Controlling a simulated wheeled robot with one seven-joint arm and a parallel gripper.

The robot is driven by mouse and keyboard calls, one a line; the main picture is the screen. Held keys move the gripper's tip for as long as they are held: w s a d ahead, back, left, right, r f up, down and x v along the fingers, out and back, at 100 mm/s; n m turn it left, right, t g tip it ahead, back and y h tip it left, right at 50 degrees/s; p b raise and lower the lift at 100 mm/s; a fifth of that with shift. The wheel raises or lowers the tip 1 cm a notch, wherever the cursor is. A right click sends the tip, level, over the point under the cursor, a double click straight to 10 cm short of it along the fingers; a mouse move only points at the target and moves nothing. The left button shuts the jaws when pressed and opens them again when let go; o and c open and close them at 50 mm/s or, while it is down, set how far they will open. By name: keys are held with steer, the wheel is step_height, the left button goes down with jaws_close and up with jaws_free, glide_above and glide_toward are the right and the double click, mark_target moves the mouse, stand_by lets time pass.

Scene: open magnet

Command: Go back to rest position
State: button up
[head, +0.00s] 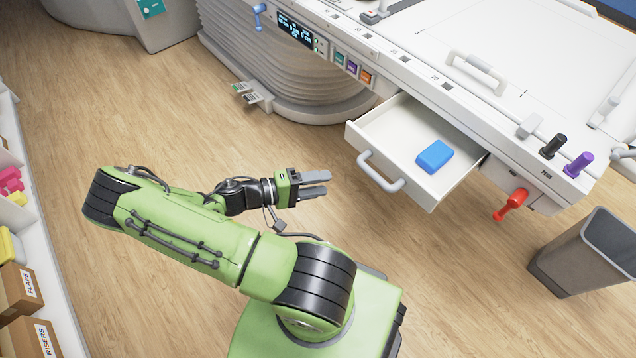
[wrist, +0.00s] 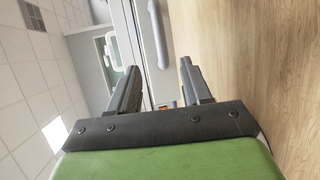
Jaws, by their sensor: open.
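My gripper (head: 328,183) is open and empty, held in the air to the left of the open drawer in the head view. Its two dark fingers stand apart in the wrist view (wrist: 160,88), with nothing between them. My green arm is folded back over my base. The white drawer (head: 408,186) is pulled out of the large white machine, and a blue block (head: 434,156) lies inside it. The drawer's grey handle (head: 380,172) is a short way from my fingertips, not touching them.
The machine's table (head: 545,75) fills the upper right. A red handle (head: 510,205) sticks out below its edge. A grey bin (head: 590,255) stands at the lower right. Shelves with boxes (head: 18,290) line the left edge. The wooden floor (head: 130,110) between is clear.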

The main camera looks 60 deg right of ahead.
stand_by(0.4)
steer(key=w+a+r+n+t+y+p, duration=0.2)
steer(key=w+a+r+t+y+p, duration=0.55)
steer(key=a+r, duration=0.8)
steer(key=s+a+r+n+t+y+p, duration=0.1)
steer(key=a+r+n+t, duration=0.2)
steer(key=r, duration=0.7)
steer(key=s+a+r+n+t+y+p, duration=0.2)
steer(key=a+r+n+t, duration=0.1)
steer(key=a+r+t, duration=0.4)
step_height(320, 180, up, 4)
steer(key=shift+s+f+n, duration=0.2)
steer(key=shift+f+n, duration=0.05)
steer(key=shift+n, duration=0.05)
